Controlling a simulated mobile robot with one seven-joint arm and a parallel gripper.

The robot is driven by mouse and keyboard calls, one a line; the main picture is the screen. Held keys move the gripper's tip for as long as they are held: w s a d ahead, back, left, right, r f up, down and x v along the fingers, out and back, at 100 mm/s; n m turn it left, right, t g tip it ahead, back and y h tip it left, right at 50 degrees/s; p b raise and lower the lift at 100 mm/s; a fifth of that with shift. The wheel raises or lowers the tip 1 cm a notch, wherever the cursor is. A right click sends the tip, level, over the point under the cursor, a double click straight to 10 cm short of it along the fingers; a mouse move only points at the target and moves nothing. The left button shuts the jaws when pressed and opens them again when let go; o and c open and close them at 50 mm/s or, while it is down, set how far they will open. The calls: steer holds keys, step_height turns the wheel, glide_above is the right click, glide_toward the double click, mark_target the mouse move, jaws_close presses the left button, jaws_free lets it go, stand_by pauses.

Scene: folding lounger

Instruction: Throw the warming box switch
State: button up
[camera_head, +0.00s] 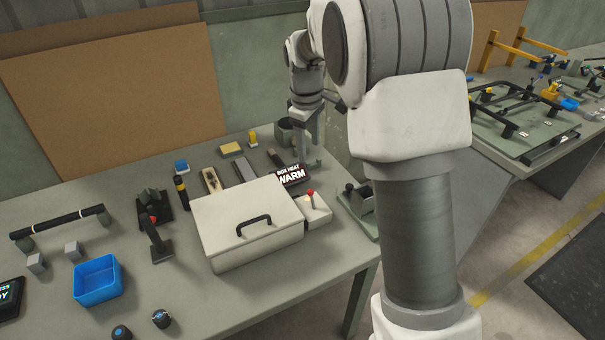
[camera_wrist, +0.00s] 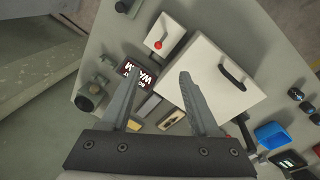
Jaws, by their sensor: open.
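The warming box (camera_head: 245,225) is a cream, closed box with a black handle on its lid, on the green table; it also shows in the wrist view (camera_wrist: 205,65). The switch (camera_head: 311,197) is a small lever with a red knob on a cream block at the box's right side; its red knob shows in the wrist view (camera_wrist: 158,44). A black sign (camera_head: 291,175) behind the box reads "BOX HEAT WARM". My gripper (camera_head: 307,155) is above the table's back part, behind the sign. In the wrist view my gripper (camera_wrist: 155,88) is open and empty, apart from the switch.
A grey device (camera_head: 360,199) stands right of the switch near the table edge. Left of the box are a black stand (camera_head: 155,230) and a blue tray (camera_head: 97,280). Several small tools and blocks lie behind the box. A second bench (camera_head: 525,120) stands at the right.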

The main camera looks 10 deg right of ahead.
mark_target(310, 191)
steer(key=shift+n, duration=0.4)
steer(key=w+f, duration=0.1)
steer(key=f, duration=0.5)
steer(key=w+d+f, duration=0.1)
steer(key=f, duration=0.6)
steer(key=w+f, duration=0.1)
steer(key=f, duration=0.6)
steer(key=shift+w+d+p, duration=0.15)
steer(key=shift+d+p, duration=0.05)
steer(key=shift+p, duration=0.1)
jaws_close()
